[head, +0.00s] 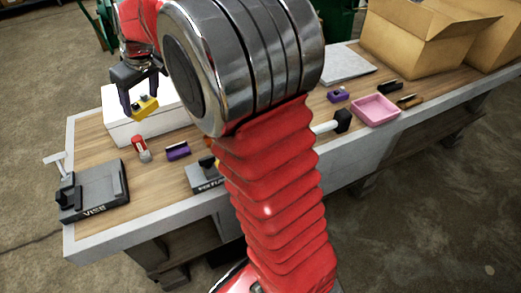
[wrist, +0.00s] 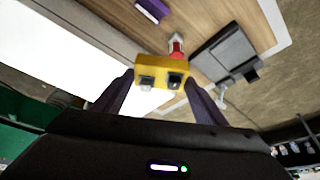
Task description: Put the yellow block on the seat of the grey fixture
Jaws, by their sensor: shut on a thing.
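My gripper (head: 144,98) is shut on the yellow block (head: 146,107) and holds it above the white box at the left of the bench. In the wrist view the yellow block (wrist: 162,68) sits between the two dark fingers (wrist: 160,82), with two dark-and-grey pieces on its near face. The grey fixture (head: 207,181) stands at the bench's front edge. Its label is only partly readable, and my arm hides its right part. Its seat cannot be made out clearly. The gripper is behind and left of the fixture, apart from it.
A grey vise (head: 92,190) stands at the front left corner. A pink tray (head: 375,110), hammer (head: 342,121) and cardboard boxes (head: 420,35) are right.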

